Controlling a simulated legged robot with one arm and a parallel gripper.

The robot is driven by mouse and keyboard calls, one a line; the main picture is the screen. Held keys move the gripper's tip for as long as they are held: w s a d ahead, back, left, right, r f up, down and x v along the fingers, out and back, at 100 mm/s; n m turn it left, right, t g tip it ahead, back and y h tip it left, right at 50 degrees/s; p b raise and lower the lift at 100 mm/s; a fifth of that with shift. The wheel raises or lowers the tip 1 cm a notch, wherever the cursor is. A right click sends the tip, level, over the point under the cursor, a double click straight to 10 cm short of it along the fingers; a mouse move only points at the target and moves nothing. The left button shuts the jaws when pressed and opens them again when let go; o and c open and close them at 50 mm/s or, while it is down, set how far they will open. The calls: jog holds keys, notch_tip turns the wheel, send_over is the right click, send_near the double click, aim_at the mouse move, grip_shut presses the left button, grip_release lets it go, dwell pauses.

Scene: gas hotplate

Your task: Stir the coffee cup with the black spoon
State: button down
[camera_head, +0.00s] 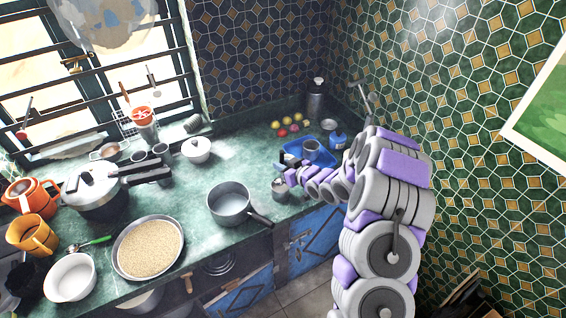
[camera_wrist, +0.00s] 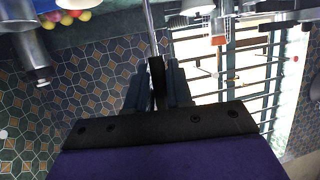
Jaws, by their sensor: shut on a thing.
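My gripper (camera_wrist: 157,88) is shut on the black handle of the spoon (camera_wrist: 157,70) in the wrist view. The spoon's thin metal shaft (camera_wrist: 149,25) runs away from the jaws and out of the picture edge, so its bowl is hidden. In the head view, my gripper (camera_head: 288,160) is above the counter near the blue tray, and the spoon is too small to make out. A grey metal cup (camera_head: 281,189) stands just below my gripper. Another grey cup (camera_head: 311,147) stands at the tray. I cannot tell which one holds coffee.
The blue tray (camera_head: 326,156) lies near the right wall, with a flask (camera_head: 316,100) and several fruits (camera_head: 283,131) behind. A saucepan (camera_head: 230,203) stands left of my arm. A pan of grain (camera_head: 148,251) and pots crowd the left. The counter between is partly clear.

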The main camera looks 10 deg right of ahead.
aim_at(283, 155)
dwell(0.4)
jog(key=shift+r+p, duration=1.45)
jog(key=shift+r, duration=1.15)
jog(key=shift+f, duration=0.1)
